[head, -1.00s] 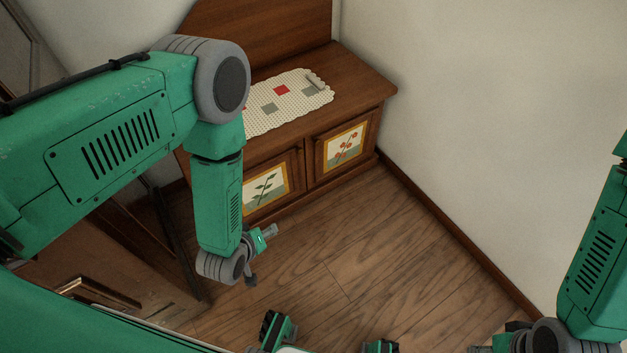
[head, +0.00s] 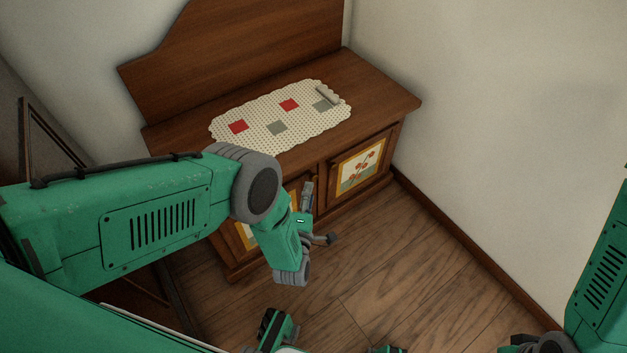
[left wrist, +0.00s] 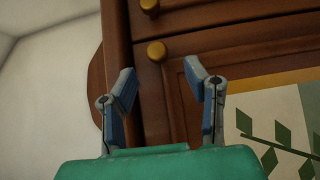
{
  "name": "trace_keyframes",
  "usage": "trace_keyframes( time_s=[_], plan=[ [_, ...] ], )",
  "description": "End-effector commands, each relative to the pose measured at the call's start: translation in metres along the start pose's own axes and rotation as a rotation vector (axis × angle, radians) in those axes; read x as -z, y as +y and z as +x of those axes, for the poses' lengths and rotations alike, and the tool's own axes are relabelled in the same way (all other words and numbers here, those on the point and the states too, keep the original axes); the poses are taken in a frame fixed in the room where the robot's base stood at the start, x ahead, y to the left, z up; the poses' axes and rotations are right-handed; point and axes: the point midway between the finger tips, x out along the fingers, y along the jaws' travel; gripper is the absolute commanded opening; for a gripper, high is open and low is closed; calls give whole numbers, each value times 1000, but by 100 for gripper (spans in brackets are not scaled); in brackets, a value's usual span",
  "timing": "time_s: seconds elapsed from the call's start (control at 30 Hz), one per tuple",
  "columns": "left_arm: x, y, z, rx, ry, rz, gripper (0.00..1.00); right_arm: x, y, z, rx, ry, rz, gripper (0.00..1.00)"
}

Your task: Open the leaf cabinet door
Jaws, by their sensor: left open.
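The low wooden cabinet (head: 395,105) has two front doors. The left one is the leaf door (head: 241,236), with a yellow-framed leaf picture, mostly hidden behind my left arm in the head view. My left gripper (head: 320,212) is in front of it. In the left wrist view, the gripper (left wrist: 163,80) is open and empty, its two fingers spread. A round brass knob (left wrist: 157,52) shows between and beyond the fingertips, beside the leaf picture (left wrist: 280,130). A second knob (left wrist: 150,6) is above it. I see no contact with either knob.
The right door (head: 360,168) carries a red flower picture and looks shut. A dotted runner (head: 300,125) with a small grey roll (head: 327,95) lies on the cabinet top. A white wall (head: 500,130) stands at right. The wooden floor (head: 400,270) in front is clear.

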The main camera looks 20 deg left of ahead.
Motion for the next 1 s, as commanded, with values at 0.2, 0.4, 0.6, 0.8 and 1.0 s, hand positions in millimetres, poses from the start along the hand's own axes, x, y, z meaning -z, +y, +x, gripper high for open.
trace_keyframes(
  time_s=[0.2, 0.4, 0.6, 0.8, 1.0],
  plan=[
    [-3, -1, 39, -3, -1, 6, 42, -1, 0, 17, 0, 1, -1, 40],
    [-4, 0, 56, 0, -2, 8, 42, -1, 0, 22, 0, 1, 0, 40],
    [-2, 0, 59, 1, -1, 4, 42, -1, 0, 22, 0, 1, 0, 40],
    [-2, 1, 59, 1, -2, 5, 14, -1, 0, 21, 0, 1, -1, 40],
    [-3, 0, 58, 4, -2, 7, 0, -1, 0, 22, 0, 1, 0, 40]
  ],
)
